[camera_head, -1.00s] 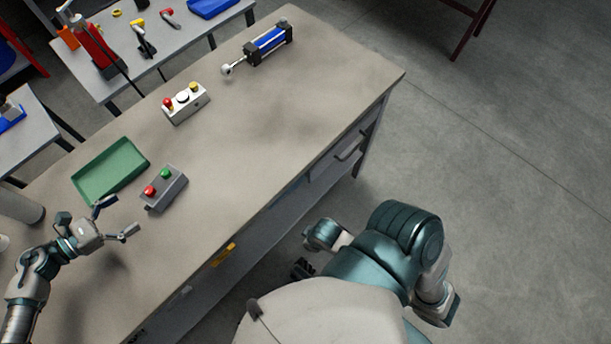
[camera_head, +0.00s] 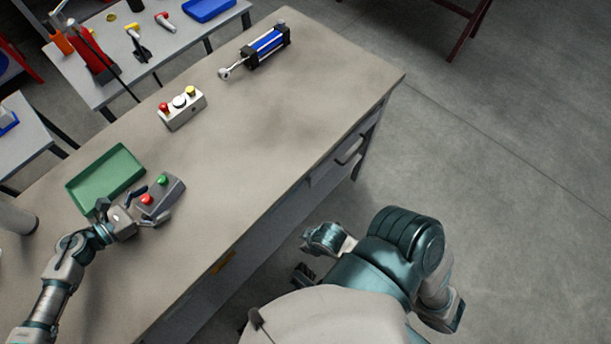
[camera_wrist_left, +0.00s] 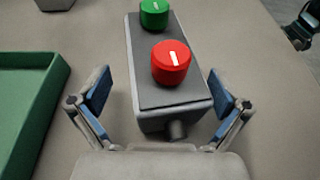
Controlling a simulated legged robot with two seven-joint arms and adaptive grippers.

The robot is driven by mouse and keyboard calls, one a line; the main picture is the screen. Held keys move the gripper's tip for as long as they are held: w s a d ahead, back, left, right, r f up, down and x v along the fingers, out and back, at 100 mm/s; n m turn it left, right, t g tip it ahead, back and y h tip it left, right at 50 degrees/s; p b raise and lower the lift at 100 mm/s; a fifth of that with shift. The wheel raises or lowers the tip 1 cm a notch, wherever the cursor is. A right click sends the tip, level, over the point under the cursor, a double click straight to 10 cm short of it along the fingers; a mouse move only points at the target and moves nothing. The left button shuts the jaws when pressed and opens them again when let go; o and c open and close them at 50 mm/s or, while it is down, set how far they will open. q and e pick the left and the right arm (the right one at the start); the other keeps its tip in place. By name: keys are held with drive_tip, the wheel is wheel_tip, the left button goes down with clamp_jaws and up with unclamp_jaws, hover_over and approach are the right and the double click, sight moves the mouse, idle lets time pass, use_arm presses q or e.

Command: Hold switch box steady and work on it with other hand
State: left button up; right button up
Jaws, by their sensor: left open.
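The grey switch box (camera_head: 172,196) has a red and a green knob on top and lies on the workbench. My left gripper (camera_head: 150,203) is open at the box's near end. In the left wrist view its two blue-padded fingers stand on either side of the box (camera_wrist_left: 146,70), with gaps visible between pads and box. The red knob (camera_wrist_left: 171,62) is nearer my palm and the green knob (camera_wrist_left: 154,14) is farther. My right gripper (camera_head: 304,273) hangs low beside the bench, dark and partly hidden; I cannot make out its opening.
A green tray (camera_head: 72,190) lies just left of the box. The bench top right of the grey box is clear.

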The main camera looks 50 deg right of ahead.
use_arm(q)
drive_tip(key=shift+d, duration=0.15)
use_arm(e)
drive_tip(key=shift+w+a, duration=0.1)
drive_tip(key=shift+w, duration=0.1)
use_arm(q)
drive_tip(key=shift+f, duration=0.1)
clamp_jaws()
idle(0.3)
use_arm(e)
drive_tip(key=shift+s, duration=0.1)
idle(0.3)
idle(0.4)
drive_tip(key=o, duration=0.5)
drive_tip(key=shift+c, duration=0.2)
